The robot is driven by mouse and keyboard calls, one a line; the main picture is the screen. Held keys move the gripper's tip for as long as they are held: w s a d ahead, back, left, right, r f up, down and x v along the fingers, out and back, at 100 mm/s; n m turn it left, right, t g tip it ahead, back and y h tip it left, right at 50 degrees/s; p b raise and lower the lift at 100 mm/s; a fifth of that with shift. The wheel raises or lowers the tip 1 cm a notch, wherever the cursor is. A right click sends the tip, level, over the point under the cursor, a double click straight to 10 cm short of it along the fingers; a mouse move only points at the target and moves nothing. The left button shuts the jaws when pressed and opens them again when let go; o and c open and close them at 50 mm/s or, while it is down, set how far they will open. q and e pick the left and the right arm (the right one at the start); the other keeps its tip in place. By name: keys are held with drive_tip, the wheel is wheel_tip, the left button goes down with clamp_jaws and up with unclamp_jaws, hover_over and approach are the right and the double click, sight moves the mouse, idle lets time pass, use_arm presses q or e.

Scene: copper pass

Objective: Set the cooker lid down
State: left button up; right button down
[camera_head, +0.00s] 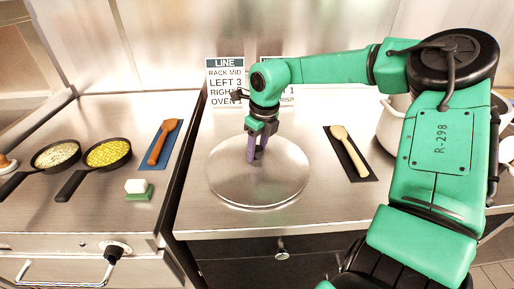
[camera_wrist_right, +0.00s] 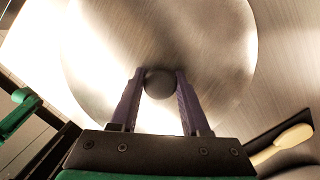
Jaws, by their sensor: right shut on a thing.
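The cooker lid (camera_head: 285,182) is a round, shiny metal disc at the middle of the steel counter in the head view. It looks level and at or very near the counter top; I cannot tell if it touches. My right gripper (camera_head: 257,157) points down at the lid's centre. In the right wrist view the lid (camera_wrist_right: 215,50) fills the upper middle, and its dark round knob (camera_wrist_right: 159,84) sits between the two purple fingers of my right gripper (camera_wrist_right: 160,88). The gripper is shut on the knob. My left gripper is not in view.
A cream spoon (camera_head: 348,150) on a dark mat lies right of the lid. A pale pot (camera_head: 391,128) stands behind my right arm. A sign (camera_head: 226,80) stands at the back. Two pans (camera_head: 108,153), a brown spoon (camera_head: 163,143) and a green-and-white sponge (camera_head: 138,189) are on the left.

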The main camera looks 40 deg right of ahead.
sight(262, 162)
drive_tip(key=shift+a, duration=0.1)
drive_tip(key=shift+c, duration=1.9)
unclamp_jaws()
drive_tip(key=shift+r, duration=0.3)
wheel_tip(262, 162, up, 12)
drive_tip(key=s, duration=0.2)
drive_tip(key=shift+f+b, duration=0.2)
drive_tip(key=shift+b, duration=0.1)
